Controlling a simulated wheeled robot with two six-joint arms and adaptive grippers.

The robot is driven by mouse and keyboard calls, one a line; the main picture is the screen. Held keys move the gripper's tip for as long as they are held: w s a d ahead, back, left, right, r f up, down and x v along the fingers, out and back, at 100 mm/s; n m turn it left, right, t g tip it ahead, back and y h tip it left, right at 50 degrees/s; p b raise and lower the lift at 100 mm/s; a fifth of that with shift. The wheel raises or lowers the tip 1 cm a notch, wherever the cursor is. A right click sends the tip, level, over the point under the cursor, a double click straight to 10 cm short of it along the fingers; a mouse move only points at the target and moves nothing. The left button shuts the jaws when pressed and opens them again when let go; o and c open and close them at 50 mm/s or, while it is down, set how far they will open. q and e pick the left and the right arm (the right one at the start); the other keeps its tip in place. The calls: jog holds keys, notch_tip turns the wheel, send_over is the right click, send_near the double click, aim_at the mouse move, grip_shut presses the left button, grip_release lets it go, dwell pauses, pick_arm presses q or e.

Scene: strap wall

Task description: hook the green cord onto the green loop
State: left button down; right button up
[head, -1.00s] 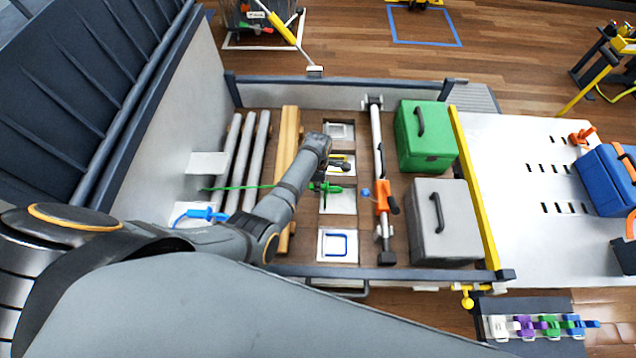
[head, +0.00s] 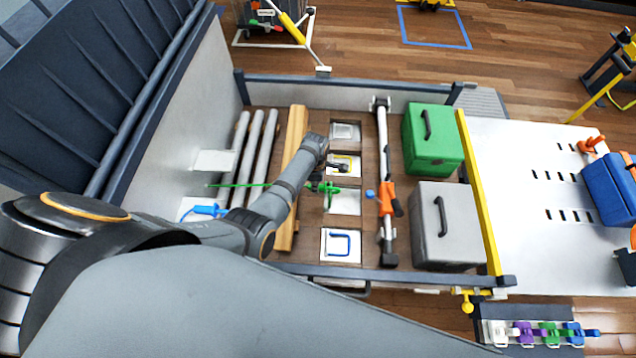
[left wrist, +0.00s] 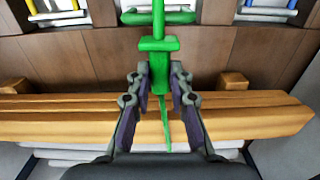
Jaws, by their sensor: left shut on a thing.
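My left gripper (left wrist: 160,85) is shut on the green cord's hook piece (left wrist: 158,62), which points up in the left wrist view. A green crossbar (left wrist: 160,18) shows at its far end; I cannot tell whether it is hook or loop, or whether they are joined. In the head view the green hook (head: 322,188) is by the left edge of the third white plate from the back (head: 344,202). The green cord (head: 240,185) runs left from it across the wooden beam. The green loop is not clearly separable from the hook. My right gripper is not in view.
A blue loop (head: 340,244) and a yellow loop (head: 343,160) sit on neighbouring plates. A wooden beam (head: 290,165) lies left of the plates, an orange-and-white bar (head: 383,150) right. Green (head: 433,138) and grey (head: 446,222) boxes stand further right.

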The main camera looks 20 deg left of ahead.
pick_arm(q)
jog(key=shift+a, duration=0.1)
jog(key=shift+s+a+r+p, duration=0.1)
jog(key=shift+s+a+p, duration=0.05)
jog(key=shift+a+p, duration=0.45)
jog(key=shift+a, duration=0.1)
jog(key=c, duration=1.1)
grip_release()
jog(key=shift+c, duration=0.2)
notch_tip(320, 180, up, 12)
